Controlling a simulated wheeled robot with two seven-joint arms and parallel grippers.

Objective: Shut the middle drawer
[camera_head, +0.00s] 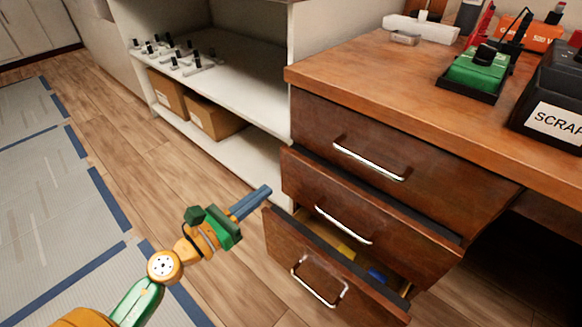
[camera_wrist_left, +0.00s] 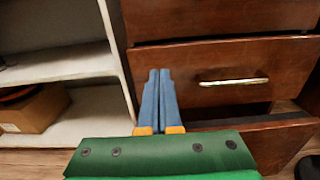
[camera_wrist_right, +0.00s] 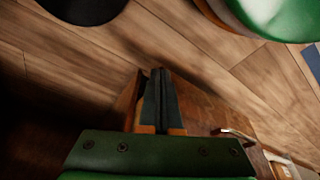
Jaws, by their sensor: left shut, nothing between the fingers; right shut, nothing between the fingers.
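The middle drawer (camera_head: 300,178) is dark brown wood with a silver bar handle (camera_head: 343,226). It stands slightly out from the cabinet, with a dark gap along its top edge. In the left wrist view the middle drawer (camera_wrist_left: 285,62) fills the right side. My left gripper (camera_head: 266,189) is shut and empty, just left of the drawer fronts; its blue fingers (camera_wrist_left: 159,72) overlap the drawer's left edge in its wrist view. I cannot tell whether they touch. My right gripper (camera_wrist_right: 160,72) shows only in its wrist view, shut and empty, near a brown drawer front with a handle.
The bottom drawer (camera_head: 280,240) is pulled out further, with yellow and blue items inside. The top drawer (camera_head: 310,118) looks closed. A white shelf (camera_head: 240,92) with cardboard boxes (camera_head: 212,118) stands at left. A scrap bin (camera_head: 555,100) sits on the desktop. Floor in front is open.

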